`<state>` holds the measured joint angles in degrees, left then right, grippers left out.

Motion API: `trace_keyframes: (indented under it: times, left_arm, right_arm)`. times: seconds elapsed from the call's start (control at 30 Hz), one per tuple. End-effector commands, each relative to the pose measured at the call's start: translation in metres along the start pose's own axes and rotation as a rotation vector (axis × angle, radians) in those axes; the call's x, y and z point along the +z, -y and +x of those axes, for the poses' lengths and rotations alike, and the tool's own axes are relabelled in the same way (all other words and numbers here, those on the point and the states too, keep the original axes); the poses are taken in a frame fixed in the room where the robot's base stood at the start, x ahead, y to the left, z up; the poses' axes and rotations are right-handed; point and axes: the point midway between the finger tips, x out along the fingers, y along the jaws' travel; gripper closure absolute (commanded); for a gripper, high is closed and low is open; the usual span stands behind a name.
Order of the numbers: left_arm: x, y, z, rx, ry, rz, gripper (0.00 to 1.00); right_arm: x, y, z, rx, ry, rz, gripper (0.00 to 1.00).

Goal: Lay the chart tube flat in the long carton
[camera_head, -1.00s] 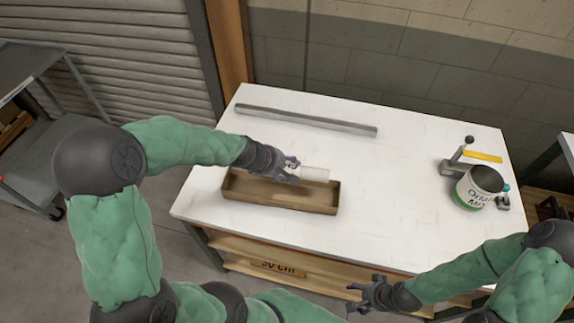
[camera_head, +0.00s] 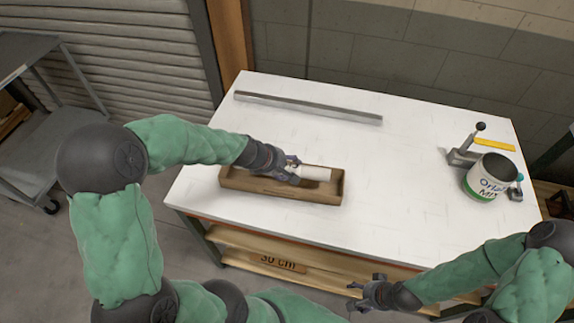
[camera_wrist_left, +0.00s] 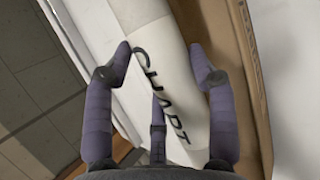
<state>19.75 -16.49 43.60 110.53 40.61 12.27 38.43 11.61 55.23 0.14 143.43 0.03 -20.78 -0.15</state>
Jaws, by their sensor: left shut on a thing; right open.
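The chart tube (camera_head: 316,173) is white and lies roughly level, lengthwise with the long carton (camera_head: 268,187), a brown open box on the white table. My left gripper (camera_head: 291,170) is shut on the tube, at or just above the carton's opening. In the left wrist view, the tube (camera_wrist_left: 165,70) shows the letters "CHART" between the fingers of my left gripper (camera_wrist_left: 166,62), beside the carton's brown wall (camera_wrist_left: 232,60). I cannot tell whether the tube touches the carton floor. My right gripper (camera_head: 364,294) is open and empty in front of the table.
A long grey bar (camera_head: 308,107) lies along the table's back. A paint can (camera_head: 483,180) stands at the right by a lever device (camera_head: 464,154) and a yellow strip (camera_head: 495,145). The table's middle is clear. A grey cart (camera_head: 38,155) stands at the left.

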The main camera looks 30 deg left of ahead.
Motion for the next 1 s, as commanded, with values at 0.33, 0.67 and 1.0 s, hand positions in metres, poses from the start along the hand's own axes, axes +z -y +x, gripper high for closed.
trace_keyframes:
  times: [0.33,0.67,1.0]
  left_arm:
    - [-0.001,0.002,0.003,0.001,0.000,0.000,0.83]
    - [-0.001,0.002,0.003,0.000,0.000,0.001,0.16]
    - [-0.002,0.001,-0.008,0.003,0.000,0.002,0.16]
  right_arm:
    - [0.000,-0.001,0.004,0.000,0.000,0.000,0.33]
    - [0.000,-0.001,0.004,0.000,0.000,0.000,0.33]
    - [0.000,-0.001,0.004,0.000,0.000,0.000,0.33]
